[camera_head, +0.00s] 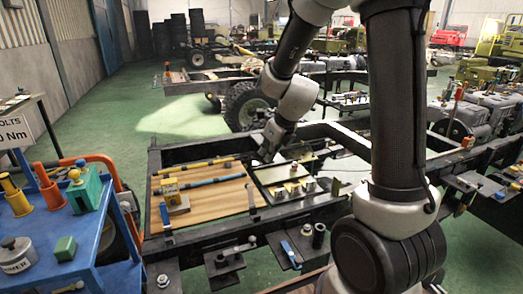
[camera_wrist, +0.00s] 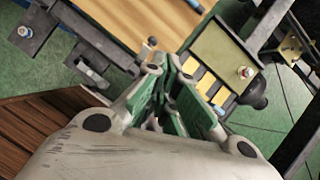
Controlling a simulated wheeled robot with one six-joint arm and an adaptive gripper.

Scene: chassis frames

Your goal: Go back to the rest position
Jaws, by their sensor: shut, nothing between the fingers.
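My gripper (camera_head: 264,154) hangs from my arm near the middle of the head view, above the black chassis frame. It is near the back edge of the panel with small metal parts (camera_head: 292,190). In the wrist view my gripper (camera_wrist: 170,88) has its green-padded fingers together with nothing held between them. Part of a wooden board (camera_wrist: 140,22) and a pale panel with yellow and blue strips (camera_wrist: 214,52) show beyond the fingers. My arm hides part of the right side of the frame in the head view.
The wooden board (camera_head: 212,212) with a yellow block (camera_head: 171,190) lies left of the gripper. A blue cart (camera_head: 50,232) with tools stands at the left. A large tire (camera_head: 246,106) stands behind the gripper. Green floor (camera_head: 150,122) is open at the back left.

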